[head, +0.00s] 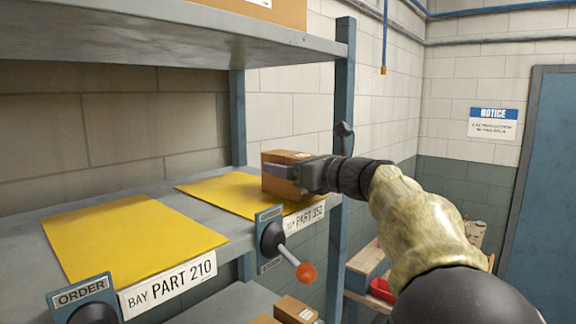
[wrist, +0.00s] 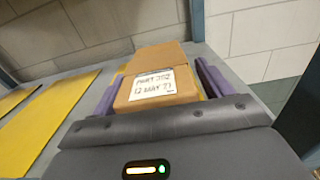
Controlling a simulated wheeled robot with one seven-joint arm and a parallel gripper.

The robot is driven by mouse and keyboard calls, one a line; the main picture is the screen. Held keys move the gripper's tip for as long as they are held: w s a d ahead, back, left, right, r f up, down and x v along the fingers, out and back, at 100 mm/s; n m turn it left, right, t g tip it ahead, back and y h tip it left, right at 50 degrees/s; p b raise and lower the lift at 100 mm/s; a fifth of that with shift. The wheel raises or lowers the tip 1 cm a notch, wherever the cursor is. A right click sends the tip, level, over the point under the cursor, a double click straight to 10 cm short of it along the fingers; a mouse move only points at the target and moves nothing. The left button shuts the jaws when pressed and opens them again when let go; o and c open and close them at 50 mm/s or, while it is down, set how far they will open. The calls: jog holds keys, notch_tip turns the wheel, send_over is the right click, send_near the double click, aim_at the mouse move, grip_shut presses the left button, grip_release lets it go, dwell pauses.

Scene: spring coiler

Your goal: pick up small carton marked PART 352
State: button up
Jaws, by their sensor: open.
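The small carton (wrist: 160,62) is a brown box with a white label reading PART 352 and a second line, 12 MAY 71 or similar. In the head view the carton (head: 275,160) stands on the yellow mat (head: 222,189) of the right-hand bay, above the BAY PART 352 plate (head: 304,217). My gripper (wrist: 157,88) is open, with one purple finger on each side of the carton. A narrow gap shows between the fingers and the carton's sides. In the head view my gripper (head: 290,172) covers part of the carton's right side.
A lever with an orange knob (head: 305,273) sticks out from the shelf's front edge. A blue post (head: 341,130) rises close behind my gripper. An upper shelf (head: 180,30) hangs above. The left yellow mat (head: 130,232) is empty. More cartons (head: 294,309) sit below.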

jog(key=shift+w+a, duration=0.15)
jog(key=shift+c, duration=0.5)
jog(key=shift+r, duration=0.1)
jog(key=c, duration=1.4)
